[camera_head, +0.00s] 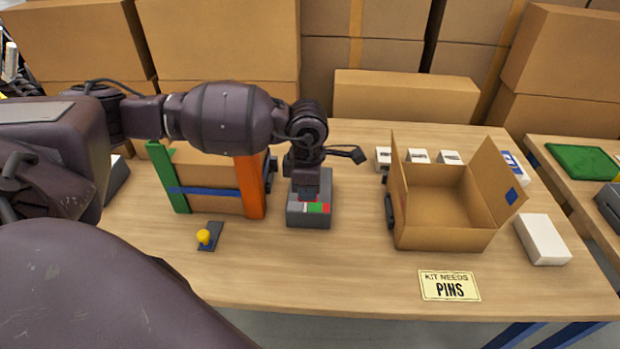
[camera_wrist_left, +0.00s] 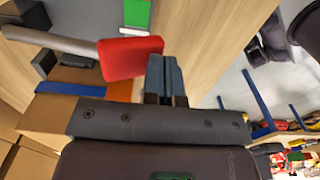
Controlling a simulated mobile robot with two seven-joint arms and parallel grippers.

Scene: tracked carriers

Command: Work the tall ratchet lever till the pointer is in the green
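The ratchet unit is a grey box (camera_head: 295,217) on the table, with a white, green and red gauge strip (camera_head: 317,208) on its front. My left gripper (camera_head: 308,192) points down over this box and hides much of it in the head view. In the left wrist view, the grey lever (camera_wrist_left: 55,37) ends in a red grip (camera_wrist_left: 132,58). The left fingers (camera_wrist_left: 166,76) are close together beside the red grip, with nothing seen between them. Part of the green gauge (camera_wrist_left: 137,14) shows beyond the grip. My right gripper is not in view.
A carton with green and orange posts (camera_head: 250,185) stands left of the ratchet box, near a small yellow-knobbed switch (camera_head: 204,237). An open cardboard box (camera_head: 445,238) stands to the right, with a white block (camera_head: 541,239) beyond. A "KIT NEEDS PINS" card (camera_head: 449,286) lies in front.

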